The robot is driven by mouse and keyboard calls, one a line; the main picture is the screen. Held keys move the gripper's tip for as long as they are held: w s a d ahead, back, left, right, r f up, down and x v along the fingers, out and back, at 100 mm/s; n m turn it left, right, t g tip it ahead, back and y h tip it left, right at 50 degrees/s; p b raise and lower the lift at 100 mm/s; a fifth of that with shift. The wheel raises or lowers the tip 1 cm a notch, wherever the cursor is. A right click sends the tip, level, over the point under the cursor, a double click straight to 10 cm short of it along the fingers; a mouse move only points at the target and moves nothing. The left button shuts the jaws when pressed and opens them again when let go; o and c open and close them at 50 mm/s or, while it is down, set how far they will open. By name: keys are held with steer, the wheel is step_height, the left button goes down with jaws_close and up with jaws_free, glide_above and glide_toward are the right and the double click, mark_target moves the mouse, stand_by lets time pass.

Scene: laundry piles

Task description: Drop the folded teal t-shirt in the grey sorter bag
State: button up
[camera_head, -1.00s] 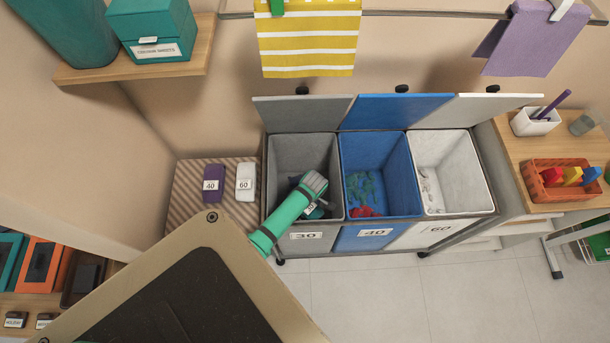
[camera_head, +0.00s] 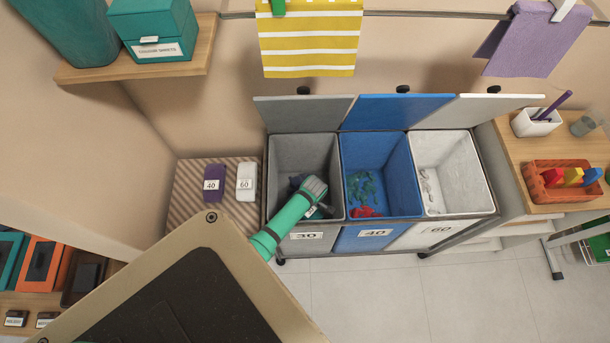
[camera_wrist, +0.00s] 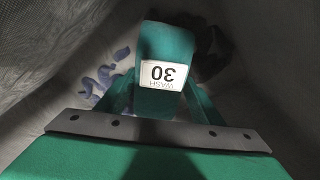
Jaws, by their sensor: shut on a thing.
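The folded teal t-shirt (camera_wrist: 165,45), with a white "WASH 30" label, is held between my gripper's fingers in the wrist view. My gripper (camera_head: 320,209) is shut on it, inside the grey sorter bag (camera_head: 290,152), the left bag of three, marked 30. In the head view my forearm and wrist hide most of the shirt. The bag's grey lid is raised. Blue-violet pieces (camera_wrist: 105,75) and a dark item lie below the gripper in the bag.
The blue bag (camera_head: 376,148) marked 40, holding green and red pieces, and the white bag (camera_head: 450,155) marked 60 adjoin on the right. A striped surface with purple (camera_head: 214,183) and white (camera_head: 246,182) tagged items stands left. Yellow striped cloth (camera_head: 310,40) hangs above.

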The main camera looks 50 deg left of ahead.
steer(key=o, duration=1.2)
steer(key=shift+r, duration=0.4)
steer(key=r, duration=0.4)
steer(key=d+r, duration=0.1)
steer(key=r, duration=0.3)
steer(key=d+r, duration=0.1)
steer(key=r, duration=0.3)
steer(key=shift+w+r, duration=0.1)
